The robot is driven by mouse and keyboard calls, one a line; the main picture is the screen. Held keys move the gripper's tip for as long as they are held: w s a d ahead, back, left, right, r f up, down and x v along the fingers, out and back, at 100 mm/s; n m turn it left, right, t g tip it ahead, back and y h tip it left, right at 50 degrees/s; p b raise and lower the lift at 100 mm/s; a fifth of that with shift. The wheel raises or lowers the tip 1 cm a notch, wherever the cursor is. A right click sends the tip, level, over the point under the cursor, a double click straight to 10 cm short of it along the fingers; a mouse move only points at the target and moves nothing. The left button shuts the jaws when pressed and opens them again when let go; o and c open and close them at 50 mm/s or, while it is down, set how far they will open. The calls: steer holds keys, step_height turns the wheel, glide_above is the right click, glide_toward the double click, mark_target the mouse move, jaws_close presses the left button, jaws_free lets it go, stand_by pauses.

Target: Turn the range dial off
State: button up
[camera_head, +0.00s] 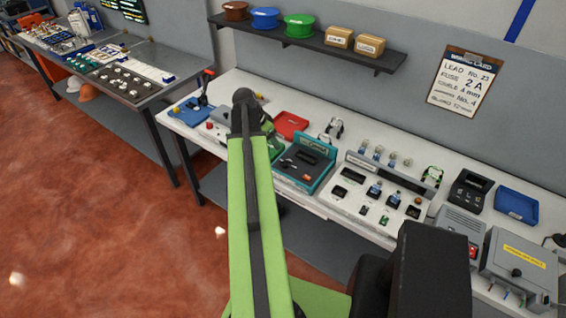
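My green and black arm reaches up the middle of the view and bends over the white workbench (228,85). Its far end folds down behind the upper link, and I cannot make out the gripper's fingers or whether they hold anything. A teal case (322,174) with a dark instrument inside sits just right of the arm. A white panel (345,206) with several small dark modules and knobs lies to its right. A grey box with a dark knob (517,272) stands at the far right. No dial is clearly readable as the range dial, and its setting cannot be seen.
A red tray (291,124) and a blue tray (517,205) lie on the bench. A shelf (330,45) with spools and boxes hangs above. A card (464,82) is on the wall. The red floor (110,230) at left is clear.

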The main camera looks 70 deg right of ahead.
mark_target(284, 162)
steer(key=b+x, duration=1.5)
steer(key=x, duration=0.1)
steer(key=shift+w+a+f, duration=0.1)
steer(key=shift+f, duration=0.55)
steer(key=shift+s+r, duration=0.1)
steer(key=shift+s, duration=0.1)
